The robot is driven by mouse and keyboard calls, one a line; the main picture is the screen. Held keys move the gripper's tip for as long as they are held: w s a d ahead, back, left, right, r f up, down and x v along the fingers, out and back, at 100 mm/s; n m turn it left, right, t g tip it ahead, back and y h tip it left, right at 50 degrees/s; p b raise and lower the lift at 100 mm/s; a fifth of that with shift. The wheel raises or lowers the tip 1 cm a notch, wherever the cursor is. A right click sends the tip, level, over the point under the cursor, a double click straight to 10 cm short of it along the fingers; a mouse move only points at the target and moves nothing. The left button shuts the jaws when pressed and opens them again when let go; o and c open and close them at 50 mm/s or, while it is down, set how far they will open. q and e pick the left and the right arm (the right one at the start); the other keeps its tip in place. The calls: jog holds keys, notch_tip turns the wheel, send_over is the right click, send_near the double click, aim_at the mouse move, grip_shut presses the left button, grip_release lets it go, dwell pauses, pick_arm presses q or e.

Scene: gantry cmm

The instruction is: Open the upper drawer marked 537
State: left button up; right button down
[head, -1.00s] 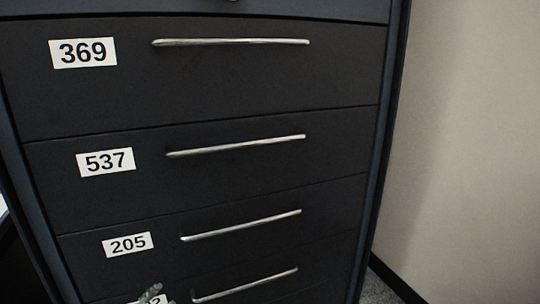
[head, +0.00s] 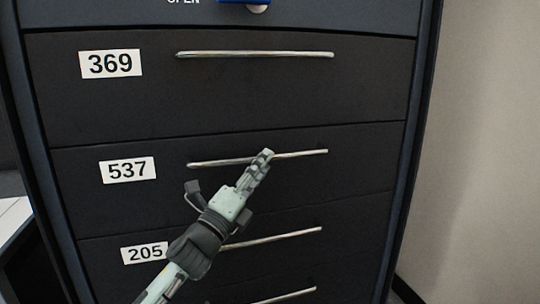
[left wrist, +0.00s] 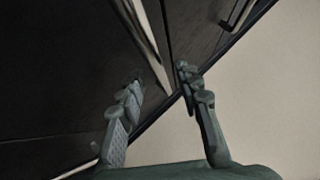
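The drawer marked 537 (head: 365,165) is a dark front, flush with its neighbours, below the drawer marked 369. Its white label (head: 127,170) is at the left, and its thin silver bar handle (head: 303,154) runs across the middle. My left gripper (head: 265,160) reaches up from below, its fingertips overlapping the handle right of its middle. In the left wrist view the two fingers (left wrist: 160,77) stand apart, and a pale bar (left wrist: 149,42) runs into the gap between them. I cannot tell whether it lies between the fingertips in depth. My right gripper is not in view.
Drawer 369 (head: 375,85) is above and drawer 205 (head: 355,225) below, each with a similar bar handle. A blue part with a pale knob (head: 258,8) is at the top edge. A beige wall (head: 490,130) stands close on the right.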

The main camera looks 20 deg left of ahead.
pick_arm(q)
jog(key=shift+x, duration=1.5)
jog(key=shift+c, duration=0.4)
grip_shut()
